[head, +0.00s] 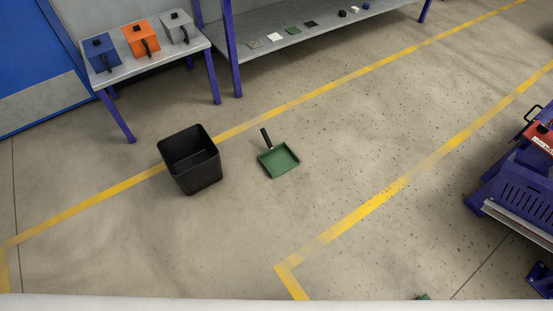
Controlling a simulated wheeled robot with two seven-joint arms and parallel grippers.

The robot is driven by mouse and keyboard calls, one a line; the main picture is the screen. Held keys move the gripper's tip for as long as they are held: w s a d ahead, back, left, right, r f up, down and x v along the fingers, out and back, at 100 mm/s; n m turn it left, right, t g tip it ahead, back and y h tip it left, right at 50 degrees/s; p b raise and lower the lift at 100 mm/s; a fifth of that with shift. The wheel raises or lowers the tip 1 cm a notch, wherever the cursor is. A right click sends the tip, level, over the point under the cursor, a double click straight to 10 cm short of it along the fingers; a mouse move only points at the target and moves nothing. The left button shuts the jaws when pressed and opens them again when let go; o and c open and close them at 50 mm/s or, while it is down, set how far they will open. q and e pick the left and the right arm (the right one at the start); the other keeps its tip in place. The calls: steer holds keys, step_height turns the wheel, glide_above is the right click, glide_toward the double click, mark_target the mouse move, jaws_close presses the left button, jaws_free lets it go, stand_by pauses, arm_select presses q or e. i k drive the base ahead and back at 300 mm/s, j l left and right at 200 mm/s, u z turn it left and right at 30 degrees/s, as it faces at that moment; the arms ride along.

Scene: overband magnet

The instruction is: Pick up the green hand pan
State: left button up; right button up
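The green hand pan (279,160) lies on the concrete floor near the middle of the head view. Its black handle (266,138) points up and slightly left in the picture. The pan is to the right of a black bin and apart from it. Neither of my grippers shows in this view.
An open black bin (192,172) stands left of the pan on a yellow floor line. A bench (150,64) with blue, orange and grey boxes is at upper left, beside a shelf (262,66) with small items. A blue cart (518,188) stands at right. Floor around the pan is mostly clear.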

mark_target(279, 159)
steer(key=i+l, duration=0.1)
steer(key=i, duration=0.3)
steer(key=i+l+u, duration=0.15)
steer(key=i, duration=0.3)
steer(key=i+l, duration=0.15)
steer(key=i, duration=0.25)
steer(key=i+l+u, duration=0.1)
steer(key=i, duration=0.3)
steer(key=l, duration=0.05)
